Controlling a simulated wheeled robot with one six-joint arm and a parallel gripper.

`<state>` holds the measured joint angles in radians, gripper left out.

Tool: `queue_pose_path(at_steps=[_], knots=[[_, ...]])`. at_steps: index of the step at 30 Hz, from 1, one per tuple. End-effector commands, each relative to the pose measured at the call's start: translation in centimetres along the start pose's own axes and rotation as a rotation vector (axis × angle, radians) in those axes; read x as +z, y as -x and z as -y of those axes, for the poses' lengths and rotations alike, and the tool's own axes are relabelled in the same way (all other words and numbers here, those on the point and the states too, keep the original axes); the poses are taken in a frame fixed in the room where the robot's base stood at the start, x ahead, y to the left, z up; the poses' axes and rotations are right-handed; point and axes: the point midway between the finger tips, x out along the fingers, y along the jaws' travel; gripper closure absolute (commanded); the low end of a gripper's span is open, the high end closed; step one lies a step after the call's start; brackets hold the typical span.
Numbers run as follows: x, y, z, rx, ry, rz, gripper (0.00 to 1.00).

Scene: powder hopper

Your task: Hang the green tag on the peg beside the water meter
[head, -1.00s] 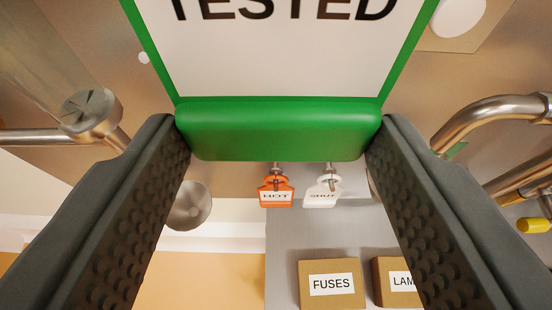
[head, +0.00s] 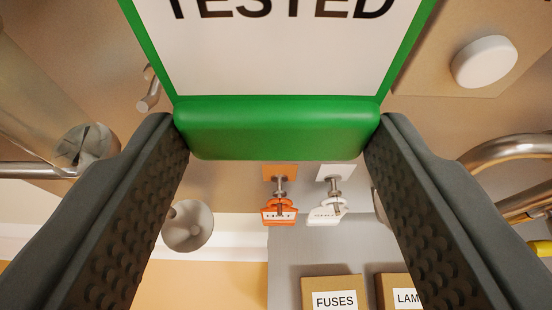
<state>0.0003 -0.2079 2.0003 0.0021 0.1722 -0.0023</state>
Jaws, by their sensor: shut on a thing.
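My gripper (head: 277,135) is shut on the green tag (head: 277,128), which has a white face reading TESTED. The fingers hold its thick green edge from both sides. The tag's upper part runs out of the picture and hides what is behind it. A short bare metal peg (head: 149,92) shows left of the tag, apart from it. I cannot tell whether it is the peg beside the water meter. No water meter can be made out for sure.
An orange tag (head: 279,212) and a white tag (head: 326,214) hang on two pegs below. A white round disc (head: 484,62) sits on a tan plate at right. Pipes flank both sides. Boxes marked FUSES (head: 335,290) and LAM (head: 396,290) stand at the bottom.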

Motion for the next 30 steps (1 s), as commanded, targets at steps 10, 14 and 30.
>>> queue_pose_path(at_steps=[10, 14, 30], knots=[[-0.5, -1.6, 0.0, 0.0, 0.0, 0.0, 0.65], [-0.7, -2.2, 0.0, 0.0, 0.0, 0.0, 0.65], [-1.5, -4.7, 0.0, 0.0, 0.0, 0.0, 0.65]])
